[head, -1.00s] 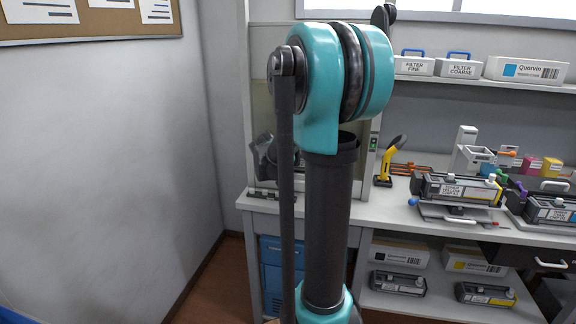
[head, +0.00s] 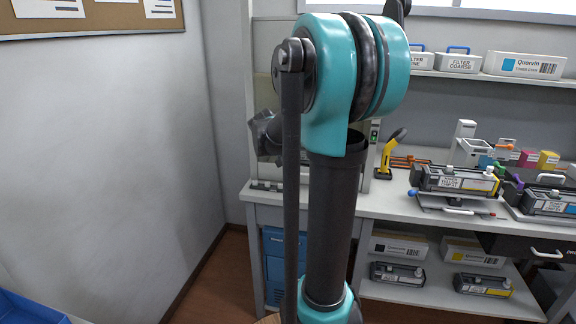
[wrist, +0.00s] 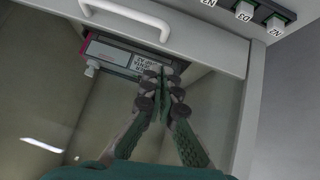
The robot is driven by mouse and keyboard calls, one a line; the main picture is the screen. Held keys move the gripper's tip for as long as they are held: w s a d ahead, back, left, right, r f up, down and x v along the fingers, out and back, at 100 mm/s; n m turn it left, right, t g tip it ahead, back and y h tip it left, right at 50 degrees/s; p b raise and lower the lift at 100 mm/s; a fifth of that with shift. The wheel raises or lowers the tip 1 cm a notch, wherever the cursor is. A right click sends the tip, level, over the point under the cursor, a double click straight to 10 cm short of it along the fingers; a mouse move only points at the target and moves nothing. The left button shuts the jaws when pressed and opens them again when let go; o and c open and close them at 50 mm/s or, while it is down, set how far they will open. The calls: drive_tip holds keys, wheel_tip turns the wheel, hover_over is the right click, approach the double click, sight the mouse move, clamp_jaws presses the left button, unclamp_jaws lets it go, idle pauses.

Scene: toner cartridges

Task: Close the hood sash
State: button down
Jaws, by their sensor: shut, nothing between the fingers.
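The hood stands at the back left in the head view, mostly hidden behind my arm; a strip of its pale front frame (head: 262,40) shows. In the wrist view, a pale rail (wrist: 190,45) with a white bar handle (wrist: 125,14) crosses the top, probably the sash's rail. My gripper (wrist: 163,72) is shut and empty, its fingertips just below this rail. I cannot tell whether they touch it. A dark cartridge with a white label (wrist: 120,58) shows beyond the fingertips. In the head view the fingers cannot be made out.
Labelled valve knobs (wrist: 243,10) sit by the rail. Right of the hood, the bench (head: 400,207) holds a yellow-and-black tool (head: 388,155) and toner cartridges (head: 455,180). Filter boxes (head: 458,63) line a shelf above. A blue bin (head: 30,308) is at lower left; a wall closes the left.

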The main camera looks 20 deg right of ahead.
drive_tip(key=v, duration=0.8)
drive_tip(key=s+a+f+n+g+y, duration=0.1)
drive_tip(key=s+a+f+n+y, duration=0.2)
drive_tip(key=s+f, duration=0.9)
drive_tip(key=s+a+f+n+g+y, duration=0.1)
drive_tip(key=s+a+f+n+y, duration=0.2)
drive_tip(key=s+a+f, duration=0.5)
drive_tip(key=s+f, duration=0.4)
drive_tip(key=s, duration=0.1)
drive_tip(key=shift+g, duration=0.3)
drive_tip(key=shift+a, duration=0.1)
